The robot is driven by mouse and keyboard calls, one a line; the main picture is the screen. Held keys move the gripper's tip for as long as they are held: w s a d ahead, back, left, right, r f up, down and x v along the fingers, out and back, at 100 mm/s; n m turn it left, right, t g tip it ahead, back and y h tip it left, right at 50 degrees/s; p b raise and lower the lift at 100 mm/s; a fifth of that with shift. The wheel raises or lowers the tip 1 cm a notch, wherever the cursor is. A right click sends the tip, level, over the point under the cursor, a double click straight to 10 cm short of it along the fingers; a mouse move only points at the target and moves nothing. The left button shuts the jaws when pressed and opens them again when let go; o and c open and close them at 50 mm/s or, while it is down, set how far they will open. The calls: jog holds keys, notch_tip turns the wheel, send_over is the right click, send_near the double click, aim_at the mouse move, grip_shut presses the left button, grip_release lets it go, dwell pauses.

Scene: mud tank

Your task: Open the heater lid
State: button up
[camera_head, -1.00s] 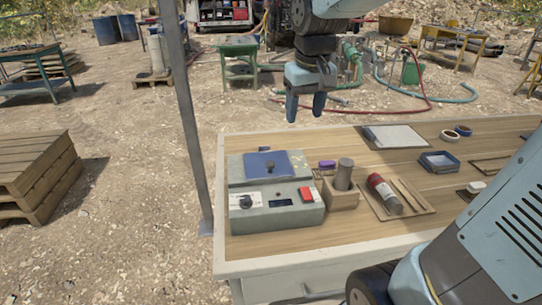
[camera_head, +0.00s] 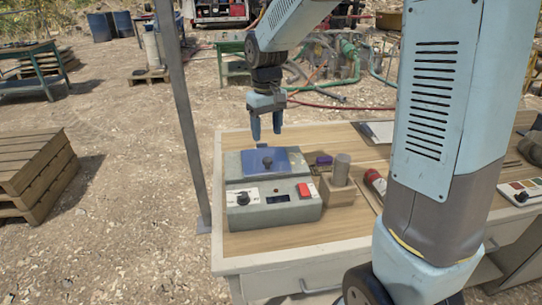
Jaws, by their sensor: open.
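The heater (camera_head: 272,211) is a grey box at the left end of the table. Its blue lid (camera_head: 288,158) lies shut on top, with a dark knob (camera_head: 267,162) in the middle. The front panel has a dark dial, a small dark display and a red switch (camera_head: 304,190). My gripper (camera_head: 266,128) is open and empty, its two blue fingers pointing down. In the picture it is just above the lid's back edge, apart from the knob; its exact height cannot be told.
A wooden block holding a grey cylinder (camera_head: 341,170) stands right of the heater, with a purple item (camera_head: 324,160) behind it. A red-capped cylinder (camera_head: 375,181) is partly hidden by my arm. A metal post (camera_head: 179,110) rises left of the table (camera_head: 240,243).

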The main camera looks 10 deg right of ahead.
aim_at(267, 159)
notch_tip(267, 159, down, 9)
jog(key=shift+f, duration=0.2)
dwell(0.4)
grip_shut()
dwell(0.3)
